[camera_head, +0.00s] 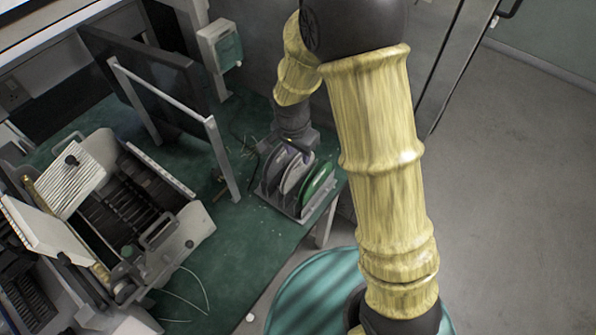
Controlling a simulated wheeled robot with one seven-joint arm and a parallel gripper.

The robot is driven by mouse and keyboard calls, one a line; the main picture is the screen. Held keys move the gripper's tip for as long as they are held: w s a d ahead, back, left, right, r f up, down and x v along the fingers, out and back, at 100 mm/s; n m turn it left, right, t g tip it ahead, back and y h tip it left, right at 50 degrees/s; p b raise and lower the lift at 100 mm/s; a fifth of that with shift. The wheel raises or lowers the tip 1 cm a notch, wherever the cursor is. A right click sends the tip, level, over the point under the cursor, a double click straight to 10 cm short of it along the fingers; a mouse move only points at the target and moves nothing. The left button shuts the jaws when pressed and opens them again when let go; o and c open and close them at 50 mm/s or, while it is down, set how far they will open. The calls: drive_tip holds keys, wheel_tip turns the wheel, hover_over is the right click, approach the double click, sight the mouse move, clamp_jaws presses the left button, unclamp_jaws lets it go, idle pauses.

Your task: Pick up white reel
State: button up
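The white reel (296,174) stands on edge in a grey rack (303,212) on the green bench. It is between a dark grey reel (277,165) on its left and a green reel (317,184) on its right. My gripper (291,150) points down at the upper part of the reels, close to the white reel's top edge. The fingers are small and dark against the reels, so I cannot tell whether they touch the white reel or are open or shut. The gripper's body hides the space just behind the reels.
A grey machine (150,240) with an open lid stands on the green bench (245,225) at left. A dark panel on a white frame (178,108) rises left of the rack. A grey wall cabinet is behind my arm. The floor (520,200) at right is clear.

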sight(298, 163)
drive_tip(key=shift+f, duration=0.6)
drive_tip(key=shift+w+f, duration=0.1)
drive_tip(key=shift+w+d+f+p, duration=0.1)
drive_tip(key=shift+w+f+p, duration=0.1)
drive_tip(key=shift+f, duration=0.65)
drive_tip(key=shift+w+a+f+p, duration=0.1)
drive_tip(key=shift+f+p, duration=0.15)
drive_tip(key=shift+f, duration=0.55)
drive_tip(key=shift+w+d+f+p, duration=0.1)
drive_tip(key=shift+f+p, duration=0.1)
drive_tip(key=shift+f, duration=0.65)
clamp_jaws()
